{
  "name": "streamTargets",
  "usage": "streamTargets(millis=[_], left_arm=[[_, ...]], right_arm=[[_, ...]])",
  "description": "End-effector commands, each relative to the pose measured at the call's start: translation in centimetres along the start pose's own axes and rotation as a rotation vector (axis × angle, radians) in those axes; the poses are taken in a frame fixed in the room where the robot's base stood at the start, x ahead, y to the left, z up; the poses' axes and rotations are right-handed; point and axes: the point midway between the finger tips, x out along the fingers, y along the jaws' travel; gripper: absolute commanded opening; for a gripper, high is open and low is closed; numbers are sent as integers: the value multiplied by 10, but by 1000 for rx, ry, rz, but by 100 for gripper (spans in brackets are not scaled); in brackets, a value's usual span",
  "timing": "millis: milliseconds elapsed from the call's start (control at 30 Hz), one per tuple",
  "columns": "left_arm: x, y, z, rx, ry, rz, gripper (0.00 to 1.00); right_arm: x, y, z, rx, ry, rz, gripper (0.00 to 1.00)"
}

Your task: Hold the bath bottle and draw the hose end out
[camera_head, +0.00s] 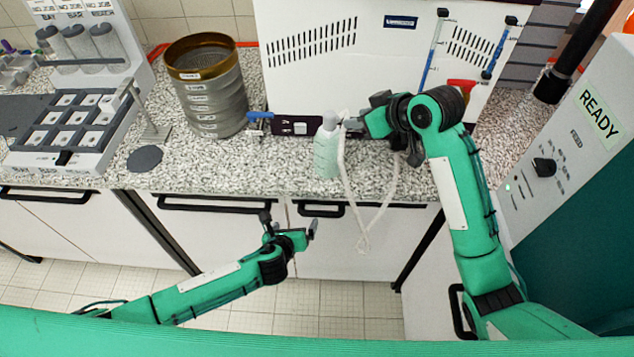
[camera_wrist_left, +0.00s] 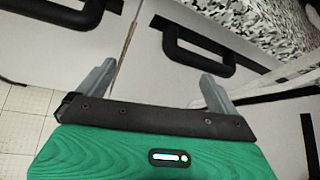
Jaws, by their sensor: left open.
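The bath bottle (camera_head: 326,152), pale green and translucent with a light top, stands upright near the counter's front edge. A pale hose (camera_head: 349,195) runs down from beside its top, hangs in a loop in front of the cabinets, and rises again below my right wrist. My right gripper (camera_head: 352,123) is beside the bottle's top and the hose; its fingertips are too small and overlapped to tell their grip. My left gripper (camera_head: 289,222) is open and empty, below the counter edge and left of the hose loop. Its two spread fingers show in the left wrist view (camera_wrist_left: 155,85).
A sieve stack (camera_head: 212,100) stands left of the bottle. A rack with grey cylinders (camera_head: 85,45) and a tray of white squares (camera_head: 70,130) are further left. A white cabinet (camera_head: 345,70) stands behind. Cabinet handles (camera_head: 235,204) project below the counter. A READY panel (camera_head: 598,112) is at right.

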Motion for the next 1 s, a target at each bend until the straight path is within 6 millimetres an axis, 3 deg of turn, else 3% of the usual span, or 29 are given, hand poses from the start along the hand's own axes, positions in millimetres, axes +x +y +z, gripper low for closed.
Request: streamTargets(millis=[33, 100, 200, 333, 567, 1000], left_arm=[[-8, -23, 27, 71, -42, -24, 97], [-17, -46, 55, 137, -84, -28, 97], [-32, -73, 89, 215, -132, -30, 97], [-48, -95, 118, 289, -173, -27, 97], [-54, -109, 137, 337, -199, -22, 97], [14, -112, 150, 337, -199, -20, 97]], right_arm=[[0, 0, 0, 0, 0, 0, 36], [0, 0, 0, 0, 0, 0, 36], [0, 0, 0, 0, 0, 0, 36], [0, 0, 0, 0, 0, 0, 36], [0, 0, 0, 0, 0, 0, 36], [0, 0, 0, 0, 0, 0, 36]])
